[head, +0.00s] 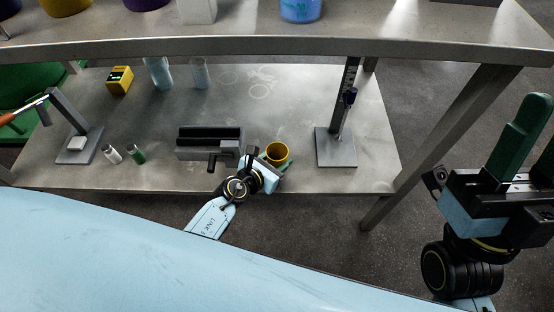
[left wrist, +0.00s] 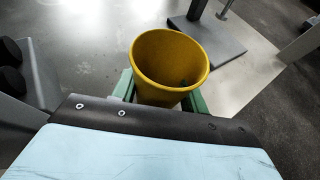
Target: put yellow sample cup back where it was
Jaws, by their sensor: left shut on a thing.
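The yellow sample cup (head: 277,153) is in the head view, over the lower shelf just right of the grey vise. Whether the cup's base touches the shelf cannot be told. My right gripper (head: 530,150) is at the right edge of the head view, fingers up, apart and empty, away from the shelf.
The grey vise (head: 210,143) is close left of the cup. A column stand (head: 335,150) is to its right. The upper tabletop (head: 360,25) overhangs the back.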

